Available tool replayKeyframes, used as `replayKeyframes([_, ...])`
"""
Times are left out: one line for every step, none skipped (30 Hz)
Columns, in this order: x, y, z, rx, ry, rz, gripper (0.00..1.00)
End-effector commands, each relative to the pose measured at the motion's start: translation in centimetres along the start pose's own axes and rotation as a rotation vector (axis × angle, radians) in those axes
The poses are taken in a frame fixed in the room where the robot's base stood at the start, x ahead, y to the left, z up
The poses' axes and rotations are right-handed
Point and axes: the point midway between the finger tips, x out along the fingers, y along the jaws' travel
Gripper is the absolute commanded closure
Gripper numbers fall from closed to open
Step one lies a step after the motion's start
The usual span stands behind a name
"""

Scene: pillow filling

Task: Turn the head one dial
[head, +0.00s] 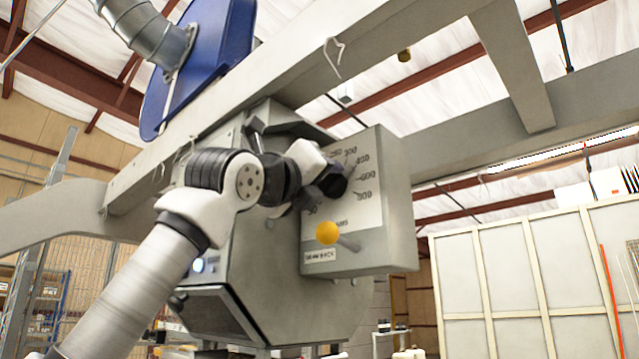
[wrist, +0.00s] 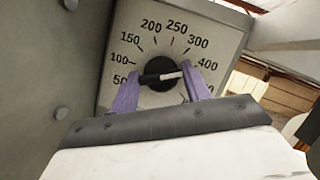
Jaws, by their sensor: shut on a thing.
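The head one dial (wrist: 157,66) is a round black knob with a pale pointer bar, set on a white scale plate (wrist: 205,27) with numbers from 50 upward. In the wrist view the bar lies nearly level, its pale end toward the right, just below the 400 mark. My gripper (wrist: 160,71) has its two purple fingers on the left and right sides of the knob, shut on it. In the head view my gripper (head: 326,184) is at the face of the grey control box (head: 385,215); the knob there is largely hidden by it.
A lever with a yellow ball (head: 327,232) sticks out below the dial, close under my gripper. A label marked "draw back" (head: 320,255) is beneath it. A grey beam (head: 300,75) crosses above the box. A pale panelled wall (head: 500,280) stands at right.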

Motion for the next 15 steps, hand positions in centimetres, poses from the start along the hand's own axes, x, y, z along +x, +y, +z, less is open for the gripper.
replayKeyframes([-0.01,0.01,0.04,-0.001,0.0,0.0,0.76])
replayKeyframes([0.0,0.0,0.04,-0.001,0.0,0.0,0.76])
replayKeyframes([0.0,0.0,0.04,-0.001,0.0,0.0,0.76])
replayKeyframes([0.0,0.0,0.04,-0.001,0.0,0.0,0.76])
replayKeyframes([0.0,0.0,0.04,-0.001,0.0,0.0,0.76])
replayKeyframes([0.0,0.0,0.04,-0.001,0.0,0.0,0.76])
replayKeyframes([0.0,-0.01,0.05,-0.001,0.0,0.0,0.76])
replayKeyframes([-0.01,-0.01,0.05,-0.001,0.0,0.0,0.76])
replayKeyframes([0.0,-0.01,0.05,0.0,0.0,0.0,0.49])
replayKeyframes([0.0,-0.01,0.04,0.0,0.0,0.0,0.45])
replayKeyframes([-0.01,-0.01,0.05,0.0,0.0,0.0,0.41])
replayKeyframes([0.0,-0.01,0.04,0.0,0.0,0.0,0.36])
replayKeyframes([0.0,-0.01,0.04,0.0,0.0,0.0,0.32])
replayKeyframes([0.0,-0.01,0.04,0.0,0.0,0.0,0.31])
replayKeyframes([0.0,-0.01,0.03,0.0,0.0,0.0,0.31])
